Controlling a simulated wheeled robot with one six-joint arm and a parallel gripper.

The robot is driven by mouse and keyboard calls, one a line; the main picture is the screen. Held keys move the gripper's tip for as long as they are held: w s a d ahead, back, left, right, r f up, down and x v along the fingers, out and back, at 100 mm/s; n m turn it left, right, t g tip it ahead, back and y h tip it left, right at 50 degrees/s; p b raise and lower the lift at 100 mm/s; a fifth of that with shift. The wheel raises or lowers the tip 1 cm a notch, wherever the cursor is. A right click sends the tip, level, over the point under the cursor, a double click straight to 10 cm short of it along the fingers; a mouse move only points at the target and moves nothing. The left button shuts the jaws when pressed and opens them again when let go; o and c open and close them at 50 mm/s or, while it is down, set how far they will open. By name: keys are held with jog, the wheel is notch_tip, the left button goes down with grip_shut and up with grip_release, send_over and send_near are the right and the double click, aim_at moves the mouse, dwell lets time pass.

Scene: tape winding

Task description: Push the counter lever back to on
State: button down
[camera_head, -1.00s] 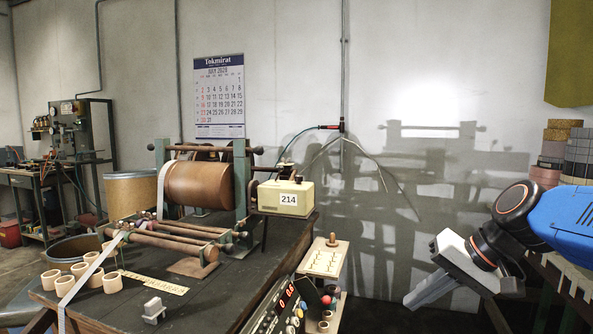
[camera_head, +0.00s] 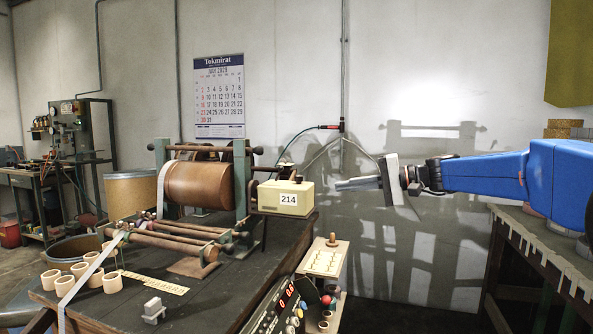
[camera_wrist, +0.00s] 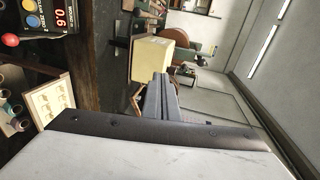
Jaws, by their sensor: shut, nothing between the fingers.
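The counter is a cream box (camera_head: 299,197) with the label 214, beside the brown winding drum (camera_head: 203,189) on the dark bench. It also shows in the wrist view (camera_wrist: 165,58), just beyond my fingertips. A small dark part stands on top of the box at its left; I cannot tell whether it is the lever or how it is set. My gripper (camera_head: 338,185) is shut and empty. It points left at the right side of the box, with a small gap in the head view. In the wrist view the fingers (camera_wrist: 159,80) overlap the box's lower edge.
A control panel (camera_head: 283,307) with a red display and buttons stands in front, next to a pegged board (camera_head: 326,258). Cardboard rings (camera_head: 88,272) and a grey block (camera_head: 153,310) lie on the bench. A toothed-edge table (camera_head: 545,250) is at right.

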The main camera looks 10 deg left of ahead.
jog(key=w+a+r+y, duration=0.2)
jog(key=w+r, duration=0.1)
jog(key=w, duration=0.4)
jog(key=shift+a+r, duration=0.15)
jog(key=a, duration=1.2)
jog(key=shift+s, duration=0.15)
jog(key=shift+s+a, duration=0.35)
jog(key=shift+a, duration=0.2)
